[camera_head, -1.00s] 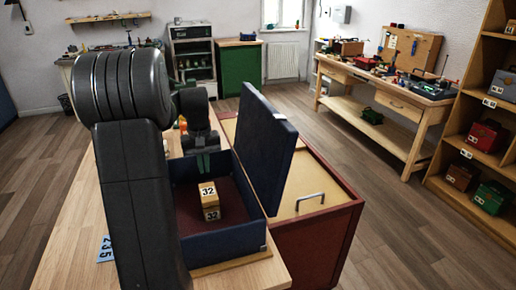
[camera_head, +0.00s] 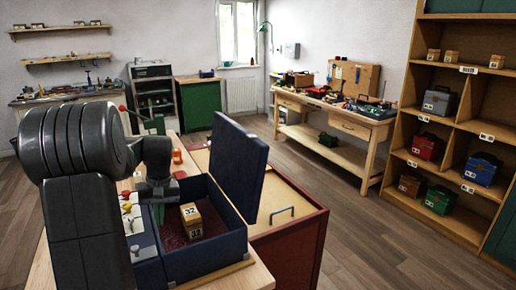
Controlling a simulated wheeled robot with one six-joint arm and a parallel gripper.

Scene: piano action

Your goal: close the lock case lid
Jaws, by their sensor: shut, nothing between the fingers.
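The lock case (camera_head: 222,252) is a dark blue open box with a dark red inside, on a wooden bench top. Its blue lid (camera_head: 238,165) stands up, tilted outward, along the right side of the case. A small wooden block marked 32 (camera_head: 190,220) sits inside. My gripper (camera_head: 160,213) points down by the left side of the case, left of the block and well apart from the lid. Its fingers are small and dark here, look shut and hold nothing. Whether they touch the case wall I cannot tell. My arm hides part of the bench at left.
A white panel with red and yellow knobs (camera_head: 130,207) lies just left of the case. An orange object (camera_head: 177,156) stands behind it. A dark red cabinet (camera_head: 290,252) with a handle adjoins the lid side. Shelves (camera_head: 398,150) stand far right; open floor lies between.

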